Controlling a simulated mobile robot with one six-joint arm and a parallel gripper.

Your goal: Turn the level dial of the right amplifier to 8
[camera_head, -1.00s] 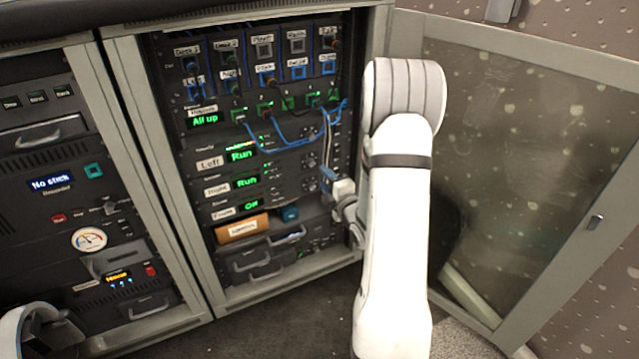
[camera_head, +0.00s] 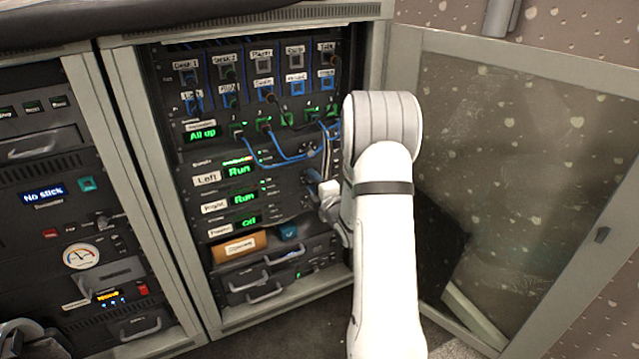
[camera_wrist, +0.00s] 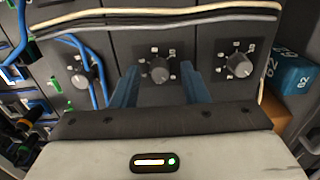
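The right amplifier (camera_head: 275,201) is the rack unit labelled Right, with a green Run display, below the Left unit. In the wrist view, three grey level dials sit in a row. The middle dial (camera_wrist: 158,70), which by the rack order is the right amplifier's, lies between the two blue fingers of my gripper (camera_wrist: 160,68). The fingers are apart, with a gap visible on each side of the knob. The dial's setting is too small to read. In the head view, my gripper (camera_head: 313,181) is at the rack front, partly hidden by my arm.
Neighbouring dials sit left (camera_wrist: 80,79) and right (camera_wrist: 240,65) of the fingers. Blue cables (camera_wrist: 92,62) and pale cables (camera_wrist: 180,15) hang close by. A blue box (camera_wrist: 292,75) is at the right. The open cabinet door (camera_head: 520,170) stands right of my arm.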

